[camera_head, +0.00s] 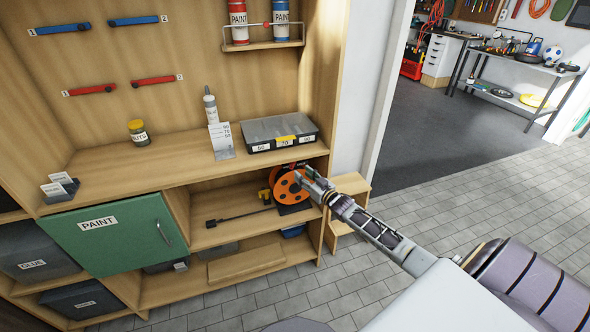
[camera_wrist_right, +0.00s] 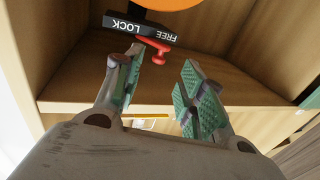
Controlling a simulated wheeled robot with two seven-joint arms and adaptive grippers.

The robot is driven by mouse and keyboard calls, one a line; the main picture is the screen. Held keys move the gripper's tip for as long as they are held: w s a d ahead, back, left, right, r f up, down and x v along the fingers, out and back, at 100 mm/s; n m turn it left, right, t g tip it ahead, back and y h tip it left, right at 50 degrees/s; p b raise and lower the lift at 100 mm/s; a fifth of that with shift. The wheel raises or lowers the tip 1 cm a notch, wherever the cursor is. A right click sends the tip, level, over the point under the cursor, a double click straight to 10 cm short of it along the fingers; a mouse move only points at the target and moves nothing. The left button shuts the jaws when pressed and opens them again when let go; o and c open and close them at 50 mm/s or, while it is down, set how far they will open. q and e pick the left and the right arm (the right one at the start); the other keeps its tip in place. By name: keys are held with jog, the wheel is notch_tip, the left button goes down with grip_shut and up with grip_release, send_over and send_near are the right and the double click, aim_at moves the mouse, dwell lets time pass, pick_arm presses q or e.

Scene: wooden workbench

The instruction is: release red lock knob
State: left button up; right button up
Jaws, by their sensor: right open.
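The red lock knob (camera_wrist_right: 152,45) shows in the right wrist view, beside a black block (camera_wrist_right: 128,24) lettered FREE and LOCK, which appears upside down. An orange reel (camera_head: 291,187) stands on the middle shelf; its edge also shows at the top of the wrist view (camera_wrist_right: 168,3). My right gripper (camera_head: 312,184) reaches in from the right, close to the reel. In the wrist view its jaws (camera_wrist_right: 163,73) are open and empty, with green pads. The left fingertip appears close to the knob; I cannot tell whether they touch. My left gripper is not in view.
The shelf compartment has a wooden upright (camera_head: 316,237) at its right and a worktop (camera_head: 190,172) above. A black rod (camera_head: 238,216) lies left of the reel. A green PAINT door (camera_head: 115,236) is at left, a wooden step (camera_head: 350,186) at right.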

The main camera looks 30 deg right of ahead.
aim_at(293, 166)
jog(key=shift+w+a, duration=0.1)
jog(key=shift+w, duration=2.85)
jog(key=shift+w+a+b, duration=0.1)
jog(key=shift+w+b, duration=0.15)
jog(key=shift+b, duration=0.05)
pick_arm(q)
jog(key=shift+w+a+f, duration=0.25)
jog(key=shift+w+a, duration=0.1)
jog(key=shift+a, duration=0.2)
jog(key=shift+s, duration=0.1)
